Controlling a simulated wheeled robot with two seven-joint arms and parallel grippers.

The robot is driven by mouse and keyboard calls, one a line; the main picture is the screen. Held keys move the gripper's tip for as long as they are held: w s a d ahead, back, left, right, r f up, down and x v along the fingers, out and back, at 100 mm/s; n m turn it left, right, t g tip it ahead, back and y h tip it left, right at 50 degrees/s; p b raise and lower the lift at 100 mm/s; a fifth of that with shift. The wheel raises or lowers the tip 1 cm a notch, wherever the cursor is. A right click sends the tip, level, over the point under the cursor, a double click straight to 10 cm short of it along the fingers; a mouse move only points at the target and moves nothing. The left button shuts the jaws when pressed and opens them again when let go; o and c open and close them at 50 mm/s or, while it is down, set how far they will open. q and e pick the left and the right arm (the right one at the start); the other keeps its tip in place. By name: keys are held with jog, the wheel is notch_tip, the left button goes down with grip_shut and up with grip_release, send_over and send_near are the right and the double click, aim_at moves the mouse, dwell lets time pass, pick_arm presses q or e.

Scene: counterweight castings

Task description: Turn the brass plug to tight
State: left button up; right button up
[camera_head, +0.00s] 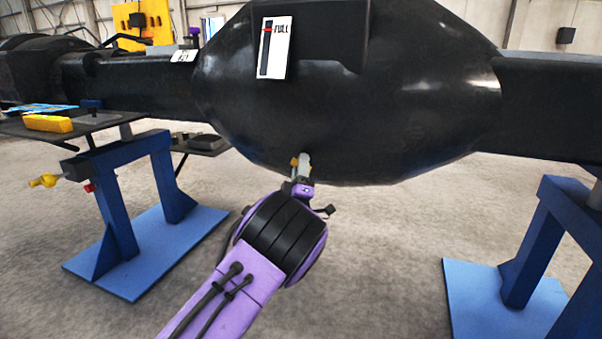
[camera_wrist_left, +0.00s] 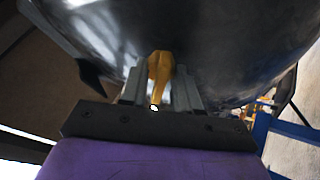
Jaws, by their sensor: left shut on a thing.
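The brass plug (camera_wrist_left: 160,68) sits at the underside of the large black casting (camera_head: 400,95). In the left wrist view it stands between the two grey fingers of my left gripper (camera_wrist_left: 158,92), which is shut on it. In the head view my left gripper (camera_head: 303,165) reaches up to the bottom of the casting, and a small brass-coloured part of the plug (camera_head: 294,162) shows beside the fingers. The gripper hides most of the plug there. How tight the plug is cannot be told. My right gripper is not in view.
Blue stands (camera_head: 121,180) carry the casting's arm at left and right. A yellow block (camera_head: 48,124) lies on a dark side shelf at left, with a yellow fitting (camera_head: 43,181) below. A "FULL" gauge label (camera_head: 274,48) is on the casting. Concrete floor is open below.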

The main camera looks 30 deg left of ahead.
pick_arm(q)
jog(key=m+b, duration=0.1)
jog(key=m, duration=0.2)
jog(key=m+t+h+b, duration=0.1)
jog(key=m, duration=0.1)
jog(key=m+t+h+b, duration=0.1)
jog(key=m, duration=0.2)
jog(key=shift+f+m, duration=0.25)
jog(key=shift+m, duration=0.05)
jog(key=shift+r+m+t+h+b, duration=0.1)
jog(key=shift+m+t+h+b, duration=0.6)
jog(key=shift+m, duration=1)
jog(key=shift+m+t+h+b, duration=0.1)
jog(key=shift+m+h+b, duration=0.3)
jog(key=shift+m+h, duration=1)
jog(key=shift+m, duration=0.6)
jog(key=o, duration=0.7)
jog(key=shift+c, duration=0.2)
jog(key=shift+r, duration=0.1)
jog(key=p+v, duration=0.1)
jog(key=v, duration=0.9)
jog(key=shift+d+f, duration=0.15)
jog(key=shift+f, duration=0.15)
jog(key=shift+s, duration=0.15)
